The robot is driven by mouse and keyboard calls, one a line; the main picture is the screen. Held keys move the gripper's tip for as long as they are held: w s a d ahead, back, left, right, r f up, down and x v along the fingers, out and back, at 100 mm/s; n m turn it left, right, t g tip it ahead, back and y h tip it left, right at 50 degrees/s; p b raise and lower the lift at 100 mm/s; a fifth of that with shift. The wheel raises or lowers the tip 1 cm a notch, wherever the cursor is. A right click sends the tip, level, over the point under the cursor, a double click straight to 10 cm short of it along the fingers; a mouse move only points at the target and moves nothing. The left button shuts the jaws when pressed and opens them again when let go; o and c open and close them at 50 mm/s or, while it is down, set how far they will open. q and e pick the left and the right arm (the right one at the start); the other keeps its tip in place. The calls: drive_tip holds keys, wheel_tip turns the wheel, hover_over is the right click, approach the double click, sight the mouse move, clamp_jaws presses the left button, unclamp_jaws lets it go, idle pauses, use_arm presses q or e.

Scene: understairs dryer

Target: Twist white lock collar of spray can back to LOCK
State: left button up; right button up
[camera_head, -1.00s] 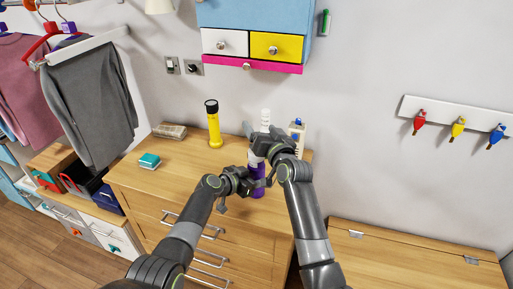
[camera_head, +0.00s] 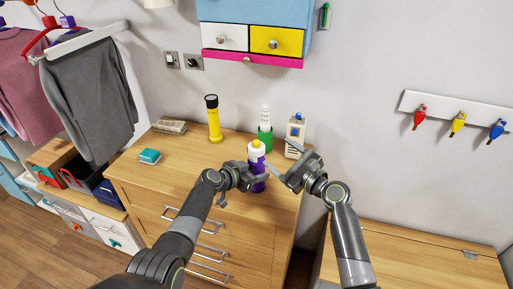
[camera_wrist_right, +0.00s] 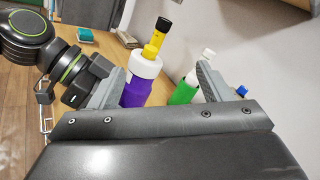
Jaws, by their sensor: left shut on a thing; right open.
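The spray can (camera_head: 258,170) has a purple body, a white lock collar (camera_head: 257,152) and a yellow top. It stands upright at the dresser's front edge. My left gripper (camera_head: 249,179) is shut on its purple body from the left. My right gripper (camera_head: 281,160) is open and empty, just right of the can and apart from it. In the right wrist view, the purple body (camera_wrist_right: 139,93) and white collar (camera_wrist_right: 146,66) show beyond the open fingers (camera_wrist_right: 162,80), nearer the left one. Any LOCK marking is too small to read.
A green bottle with a white top (camera_head: 265,138) stands close behind the can. A cream bottle (camera_head: 295,135) stands to its right, a yellow torch (camera_head: 214,122) to its left. A teal-topped block (camera_head: 149,156) lies further left. The wooden dresser top (camera_head: 185,165) is clear between.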

sight(260, 154)
drive_tip(key=w+a+f+m, duration=0.1)
drive_tip(key=w+a, duration=0.1)
drive_tip(key=w+a+f+m, duration=0.1)
drive_tip(key=w+a+m, duration=0.1)
drive_tip(key=w+a+m+g, duration=0.1)
drive_tip(key=w+a, duration=0.2)
drive_tip(key=shift+f+m+y, duration=0.4)
idle(0.5)
drive_tip(key=c, duration=1)
drive_tip(key=shift+a+f+m+t+h, duration=0.1)
drive_tip(key=shift+m+t+h, duration=0.85)
drive_tip(key=shift+h, duration=0.25)
drive_tip(key=shift+f+m+t+h, duration=0.15)
drive_tip(key=shift+m+t+h, duration=0.5)
drive_tip(key=shift+m+h, duration=0.6)
drive_tip(key=shift+t+h, duration=0.3)
drive_tip(key=shift+h, duration=0.25)
